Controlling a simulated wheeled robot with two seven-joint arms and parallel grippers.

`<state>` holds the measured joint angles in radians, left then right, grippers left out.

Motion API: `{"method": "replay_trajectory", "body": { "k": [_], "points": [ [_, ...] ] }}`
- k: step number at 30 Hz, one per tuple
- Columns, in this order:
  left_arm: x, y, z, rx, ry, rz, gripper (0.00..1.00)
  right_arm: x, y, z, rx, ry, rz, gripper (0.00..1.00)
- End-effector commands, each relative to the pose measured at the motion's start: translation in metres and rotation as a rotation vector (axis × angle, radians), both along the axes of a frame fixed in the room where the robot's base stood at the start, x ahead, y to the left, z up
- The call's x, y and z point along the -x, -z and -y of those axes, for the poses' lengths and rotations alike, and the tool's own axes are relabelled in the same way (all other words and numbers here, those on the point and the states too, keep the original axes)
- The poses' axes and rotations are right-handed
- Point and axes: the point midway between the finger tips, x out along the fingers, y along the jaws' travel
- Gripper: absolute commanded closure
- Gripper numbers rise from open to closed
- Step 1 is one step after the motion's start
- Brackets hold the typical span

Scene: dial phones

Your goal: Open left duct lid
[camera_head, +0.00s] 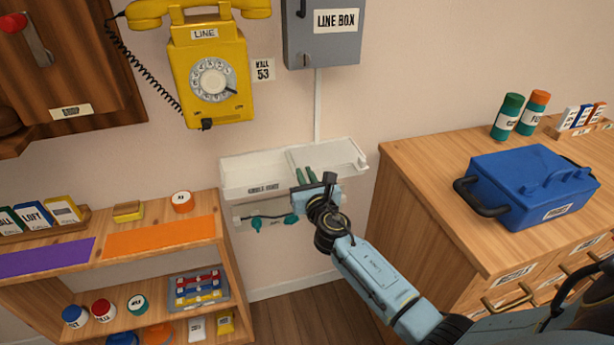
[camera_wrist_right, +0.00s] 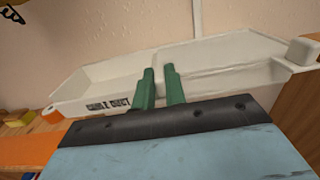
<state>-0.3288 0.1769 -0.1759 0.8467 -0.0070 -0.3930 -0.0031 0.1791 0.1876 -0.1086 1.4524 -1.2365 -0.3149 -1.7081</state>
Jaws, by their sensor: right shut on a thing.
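The white cable duct (camera_head: 250,182) is fixed to the wall, with its lettered front facing me. It looks like an open trough in the head view. In the right wrist view its front (camera_wrist_right: 75,108) shows left of my fingers and a pale panel (camera_wrist_right: 225,60) shows to the right. My right gripper (camera_head: 301,163) reaches in from the lower right, its green fingertips (camera_wrist_right: 161,75) at the middle of the duct. It is shut with a narrow gap on a part of the duct, apparently the left duct lid; the gripped edge is hidden. My left gripper is out of view.
A yellow phone (camera_head: 205,65) and a grey line box (camera_head: 322,35) hang above. A low shelf (camera_head: 225,265) stands left, a wooden cabinet (camera_head: 410,225) with a blue case (camera_head: 530,185) right.

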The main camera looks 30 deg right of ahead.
Motion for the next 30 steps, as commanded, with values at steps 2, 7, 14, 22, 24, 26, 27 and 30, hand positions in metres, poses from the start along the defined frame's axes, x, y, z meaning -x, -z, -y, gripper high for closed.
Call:
{"method": "replay_trajectory", "body": {
  "k": [2, 7, 14, 22, 24, 26, 27, 30],
  "points": [
    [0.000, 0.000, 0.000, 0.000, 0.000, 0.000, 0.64, 0.001, 0.000, 0.000, 0.001, 0.000, 0.000, 1.00],
    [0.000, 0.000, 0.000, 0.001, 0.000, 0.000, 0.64, 0.001, 0.000, 0.001, 0.001, 0.001, 0.000, 0.73],
    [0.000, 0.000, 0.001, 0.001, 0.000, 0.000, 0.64, 0.001, 0.000, 0.001, 0.001, 0.002, 0.000, 0.65],
    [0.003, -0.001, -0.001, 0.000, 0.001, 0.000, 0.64, 0.013, 0.000, -0.002, 0.001, 0.001, -0.001, 0.65],
    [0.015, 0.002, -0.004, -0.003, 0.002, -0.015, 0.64, 0.023, 0.000, -0.005, 0.001, 0.000, -0.002, 0.65],
    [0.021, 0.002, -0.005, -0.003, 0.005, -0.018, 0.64, 0.035, 0.000, -0.007, 0.001, 0.000, -0.002, 0.65],
    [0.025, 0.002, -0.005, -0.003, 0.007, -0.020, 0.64, 0.043, 0.000, -0.009, 0.001, 0.000, -0.002, 0.65],
    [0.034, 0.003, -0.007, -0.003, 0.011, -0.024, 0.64, 0.065, 0.000, -0.014, 0.000, 0.000, -0.003, 0.65]
  ]
}}
